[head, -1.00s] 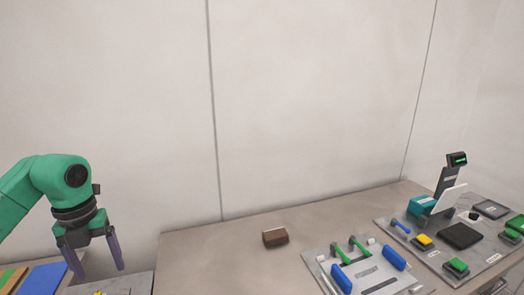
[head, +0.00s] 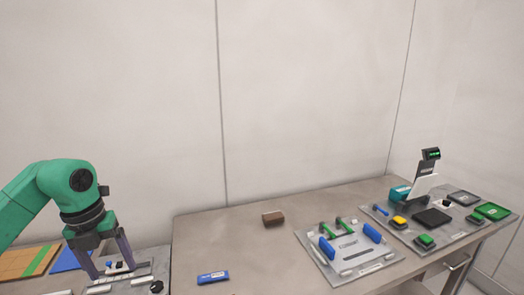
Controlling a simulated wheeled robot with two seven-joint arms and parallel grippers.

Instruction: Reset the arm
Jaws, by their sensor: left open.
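My left arm is green and comes in from the left in the head view. My left gripper (head: 110,268) points down with its two dark fingers apart, and nothing shows held between them. It is over or just in front of a light tray (head: 140,277) with small white, blue and dark parts at the lower left; I cannot tell whether the fingers touch it. My right gripper is not in view.
A grey board (head: 318,262) with blue and green handles stands to the right. A second board (head: 455,239) holds several devices. A wooden board (head: 22,262) is at the far left.

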